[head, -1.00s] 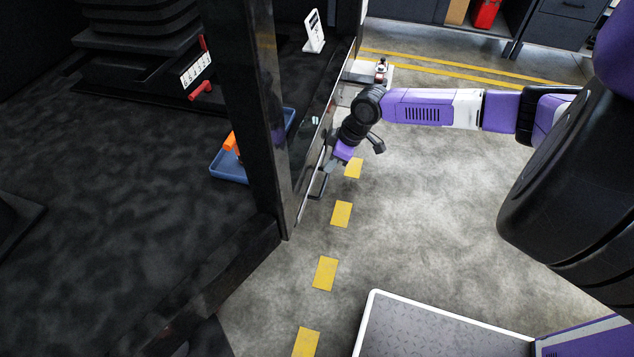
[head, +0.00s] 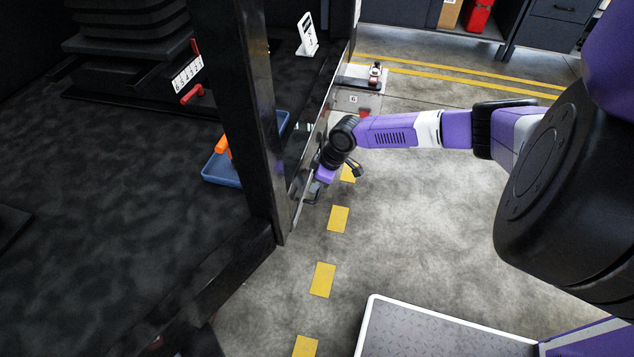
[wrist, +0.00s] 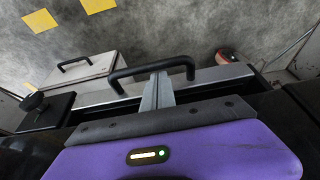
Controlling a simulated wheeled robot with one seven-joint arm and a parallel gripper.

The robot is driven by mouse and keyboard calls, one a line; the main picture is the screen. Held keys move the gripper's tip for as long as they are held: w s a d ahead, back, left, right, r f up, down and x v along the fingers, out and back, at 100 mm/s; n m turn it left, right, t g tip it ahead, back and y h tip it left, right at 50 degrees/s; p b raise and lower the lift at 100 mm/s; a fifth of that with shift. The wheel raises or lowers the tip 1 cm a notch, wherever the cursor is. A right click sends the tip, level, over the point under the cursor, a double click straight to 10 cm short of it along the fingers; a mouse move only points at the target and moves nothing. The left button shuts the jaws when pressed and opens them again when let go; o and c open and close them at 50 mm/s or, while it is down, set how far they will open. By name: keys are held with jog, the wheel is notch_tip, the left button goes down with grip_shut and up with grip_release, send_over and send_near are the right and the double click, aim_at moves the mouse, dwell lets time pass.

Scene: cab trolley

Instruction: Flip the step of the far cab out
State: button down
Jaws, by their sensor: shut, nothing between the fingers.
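My gripper (head: 316,186) is low against the outer side of the dark cab in the head view, mostly hidden behind my own wrist. In the wrist view my gripper's grey fingers (wrist: 156,92) are together and empty. They point at a black bar handle (wrist: 150,74) on a silver-edged panel (wrist: 210,76), and overlap it in the picture; contact cannot be told. A second black handle (wrist: 75,61) stands on a flat grey plate (wrist: 85,72) at upper left in the wrist view. I cannot tell for sure which of these belongs to the far cab's step.
A dark post (head: 240,110) stands left of my gripper. A blue tray (head: 222,170) with an orange item lies inside the cab. The floor with yellow marks (head: 338,219) is open to the right.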

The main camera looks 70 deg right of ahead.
jog(key=shift+s+d+r, duration=0.1)
jog(key=shift+s, duration=0.4)
jog(key=s+d+p, duration=0.1)
jog(key=s+p, duration=0.2)
jog(key=s, duration=1.8)
jog(key=shift+s+d, duration=0.3)
jog(key=shift+s, duration=0.05)
jog(key=shift+s, duration=0.1)
